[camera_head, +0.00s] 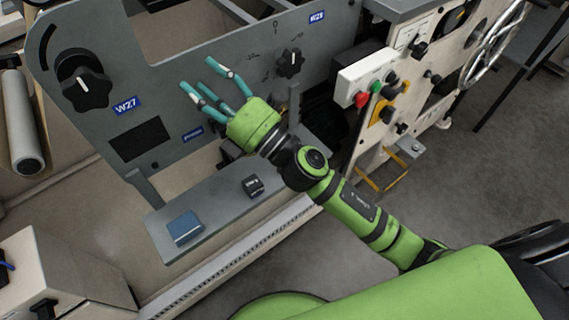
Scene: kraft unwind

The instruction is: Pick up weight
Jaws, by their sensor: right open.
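A small black block with a white label (253,186), which looks like the weight, sits on the grey shelf (215,207) in front of the machine panel. A flat blue block (185,228) lies on the same shelf, to its left and nearer the shelf's end. My right gripper (203,92) has its teal fingers spread and empty. It shows above the shelf, in front of the grey panel, up and left of the black block and apart from it. My left gripper is not in view.
The grey panel (190,60) with black knobs (86,90) stands behind the shelf. A control box with red and green buttons (372,84) and a handwheel (495,45) are at the right. A roll (22,125) lies at the left. Grey floor is clear at lower centre.

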